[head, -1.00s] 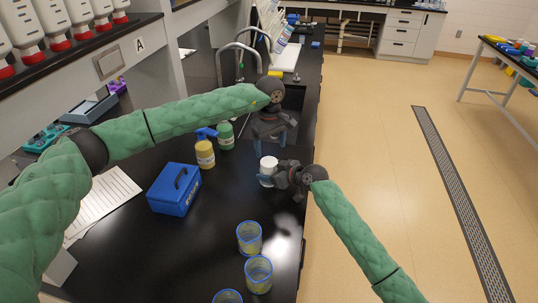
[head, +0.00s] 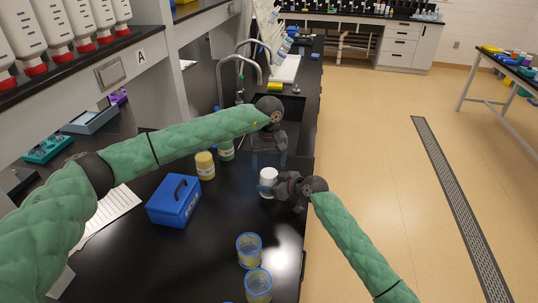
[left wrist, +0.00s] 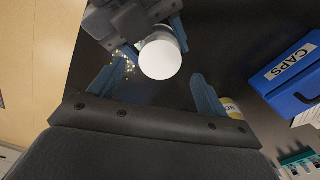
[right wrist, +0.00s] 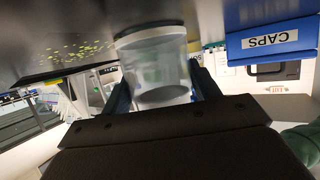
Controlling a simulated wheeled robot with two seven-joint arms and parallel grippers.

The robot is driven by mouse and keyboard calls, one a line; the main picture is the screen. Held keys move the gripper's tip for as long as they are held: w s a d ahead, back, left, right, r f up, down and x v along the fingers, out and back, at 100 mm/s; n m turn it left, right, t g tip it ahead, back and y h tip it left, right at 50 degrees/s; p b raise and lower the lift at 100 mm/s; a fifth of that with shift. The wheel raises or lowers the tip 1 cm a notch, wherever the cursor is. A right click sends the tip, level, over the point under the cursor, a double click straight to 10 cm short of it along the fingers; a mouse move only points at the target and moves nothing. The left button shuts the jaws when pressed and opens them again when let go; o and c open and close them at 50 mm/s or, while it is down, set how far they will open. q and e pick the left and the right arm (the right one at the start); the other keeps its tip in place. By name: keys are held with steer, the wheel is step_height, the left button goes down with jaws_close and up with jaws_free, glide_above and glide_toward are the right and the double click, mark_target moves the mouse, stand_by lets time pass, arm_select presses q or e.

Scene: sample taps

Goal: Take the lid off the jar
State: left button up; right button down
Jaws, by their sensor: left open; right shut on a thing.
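The jar (head: 268,188) stands upright on the black bench near its right edge, with a round white lid (left wrist: 160,58) on top. In the right wrist view the jar (right wrist: 155,65) looks clear and sits between the fingers. My right gripper (head: 277,186) is shut on the jar from the right side. My left gripper (head: 268,162) points down just above the jar, open. In the left wrist view its blue fingers (left wrist: 165,85) are apart, with the lid beyond and between them, not touching it.
A blue box labelled CAPS (head: 174,201) stands left of the jar. A yellow-labelled bottle (head: 205,166) and a green one (head: 226,150) stand behind, partly hidden by my left arm. Blue-rimmed beakers (head: 249,250) stand in front. A sink (head: 293,105) lies farther back.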

mark_target(269, 172)
arm_select(q)
steer(key=shift+f, duration=2)
steer(key=c, duration=1.1)
